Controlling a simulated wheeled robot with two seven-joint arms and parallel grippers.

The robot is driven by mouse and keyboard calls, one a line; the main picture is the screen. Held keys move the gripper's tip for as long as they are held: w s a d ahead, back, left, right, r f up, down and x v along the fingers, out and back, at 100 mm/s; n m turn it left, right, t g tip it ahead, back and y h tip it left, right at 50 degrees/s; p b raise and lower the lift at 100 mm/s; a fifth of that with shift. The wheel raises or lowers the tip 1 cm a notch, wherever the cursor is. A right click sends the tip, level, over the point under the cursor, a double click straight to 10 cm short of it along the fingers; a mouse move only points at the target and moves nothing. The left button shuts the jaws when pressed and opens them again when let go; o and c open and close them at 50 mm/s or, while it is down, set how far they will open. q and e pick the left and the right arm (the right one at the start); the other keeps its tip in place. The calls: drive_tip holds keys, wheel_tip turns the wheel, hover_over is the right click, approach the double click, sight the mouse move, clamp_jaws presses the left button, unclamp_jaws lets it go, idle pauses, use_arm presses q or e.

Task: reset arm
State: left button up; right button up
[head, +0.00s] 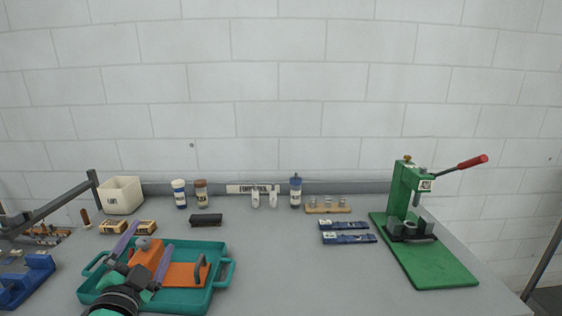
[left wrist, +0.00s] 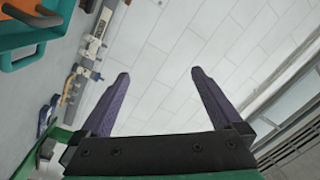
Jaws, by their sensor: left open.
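My left gripper (head: 146,248) is in the lower left of the head view, above a teal tray (head: 218,254). Its two purple fingers are spread apart with nothing between them. The left wrist view also shows the open left gripper (left wrist: 160,76), with white wall behind the gap. An orange object with a dark handle (head: 184,275) lies in the tray, partly hidden by the gripper and wrist. My right gripper is not in view.
A green press with a red lever (head: 403,192) stands on a green base at the right. Blue tools (head: 346,238) lie mid-right. Bottles (head: 295,190), a black case (head: 206,220) and a cream bin (head: 120,195) line the back. The front middle of the table is clear.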

use_arm(q)
drive_tip(key=s+a+f+n+g+y, duration=0.1)
drive_tip(key=s+f+n+g, duration=0.3)
drive_tip(key=f, duration=0.5)
drive_tip(key=s+f+n+g, duration=0.2)
drive_tip(key=s+f+g, duration=0.3)
drive_tip(key=f, duration=0.5)
drive_tip(key=s+d+f+n+g+h, duration=0.1)
drive_tip(key=s+d+f+g+h, duration=0.35)
drive_tip(key=s+f, duration=0.6)
drive_tip(key=s+d+f+g+y+b, duration=0.1)
drive_tip(key=s+f+g+b, duration=0.1)
drive_tip(key=f, duration=1.1)
drive_tip(key=s+f+g+y+b, duration=0.1)
drive_tip(key=f+b, duration=0.2)
drive_tip(key=f, duration=0.9)
drive_tip(key=s+a+f+g+b, duration=0.1)
drive_tip(key=s+a+f+b, duration=0.2)
drive_tip(key=s+f, duration=1.5)
wheel_tip(320, 180, down, 2)
drive_tip(key=shift+f+g+b, duration=0.1)
drive_tip(key=shift+g+b, duration=0.25)
drive_tip(key=shift+b, duration=0.05)
